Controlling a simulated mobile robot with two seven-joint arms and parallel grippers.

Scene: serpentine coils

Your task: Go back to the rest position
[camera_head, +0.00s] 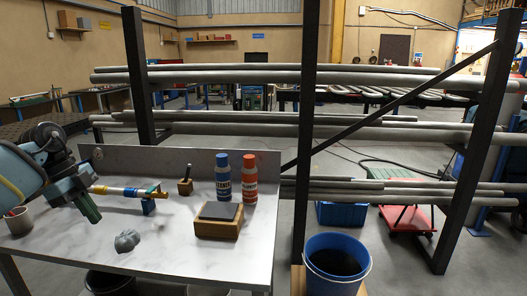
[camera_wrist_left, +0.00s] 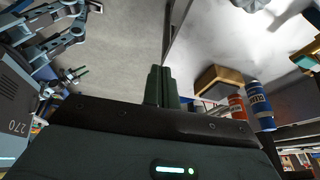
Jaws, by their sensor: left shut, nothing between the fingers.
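My left gripper (camera_head: 88,208) comes in from the left, above the left part of the workbench (camera_head: 180,255). Its dark green fingers are together and empty, tilted downward. They look clear of the bench, close to a yellow, white and blue rod (camera_head: 118,191) on a small stand. In the left wrist view the closed fingers (camera_wrist_left: 161,86) have nothing between them. Another dark arm, apparently my right one, shows at the left of that view, with a small gripper-like end (camera_wrist_left: 70,78); its jaws are too small to read. The head view does not show it.
The bench holds a blue bottle (camera_head: 222,180), an orange bottle (camera_head: 250,180), a wooden block with a grey top (camera_head: 218,222), a grey lump (camera_head: 126,241) and a cup (camera_head: 17,222). A blue bucket (camera_head: 337,266) and a dark pipe rack (camera_head: 305,120) stand to the right.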

